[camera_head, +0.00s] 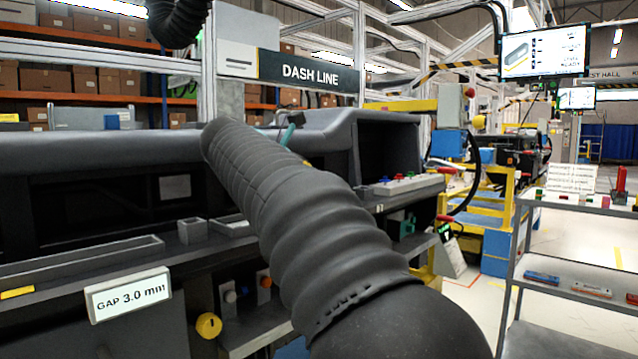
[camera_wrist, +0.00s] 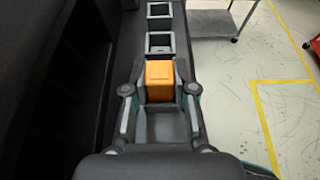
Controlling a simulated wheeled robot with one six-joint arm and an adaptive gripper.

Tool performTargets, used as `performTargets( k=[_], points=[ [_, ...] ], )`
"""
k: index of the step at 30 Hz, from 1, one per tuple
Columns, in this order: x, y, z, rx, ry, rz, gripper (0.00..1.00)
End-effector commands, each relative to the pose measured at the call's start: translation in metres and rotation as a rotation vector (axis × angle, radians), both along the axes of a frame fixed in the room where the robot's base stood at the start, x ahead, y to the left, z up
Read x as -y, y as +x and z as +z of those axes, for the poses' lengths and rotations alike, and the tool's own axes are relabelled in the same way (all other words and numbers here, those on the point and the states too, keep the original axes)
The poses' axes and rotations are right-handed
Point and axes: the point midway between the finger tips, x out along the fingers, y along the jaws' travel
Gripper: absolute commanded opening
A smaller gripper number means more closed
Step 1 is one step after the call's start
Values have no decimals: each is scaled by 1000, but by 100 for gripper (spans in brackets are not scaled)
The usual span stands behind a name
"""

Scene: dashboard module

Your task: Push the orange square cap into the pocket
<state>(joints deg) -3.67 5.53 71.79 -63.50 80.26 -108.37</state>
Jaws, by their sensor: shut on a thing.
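In the wrist view, my gripper (camera_wrist: 160,75) is shut on the orange square cap (camera_wrist: 160,82), with one finger at its left side and one at its right. The cap is block-shaped, with its smooth face toward the camera. Just beyond it on the dark ledge is a grey square-rimmed pocket (camera_wrist: 160,35), with another square pocket (camera_wrist: 159,5) farther up. The cap's underside is hidden, so I cannot tell whether it touches the ledge. In the head view the cap is not visible and my dark ribbed arm crosses the middle.
The dark dashboard (camera_head: 95,150) stands behind the ledge, with a long grey tray (camera_head: 80,262) and a "GAP 3.0 mm" sign (camera_head: 128,294) at the left. A button box (camera_head: 408,184) stands right of my arm. A shelf cart (camera_head: 575,285) is at the right.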

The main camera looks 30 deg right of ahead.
Motion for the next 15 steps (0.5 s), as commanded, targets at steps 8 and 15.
performTargets(
  k=[8, 15],
  points=[
    [0, 0, -5, 1, 0, 0, 33],
    [0, 0, -5, 1, 0, 0, 55]
  ],
)
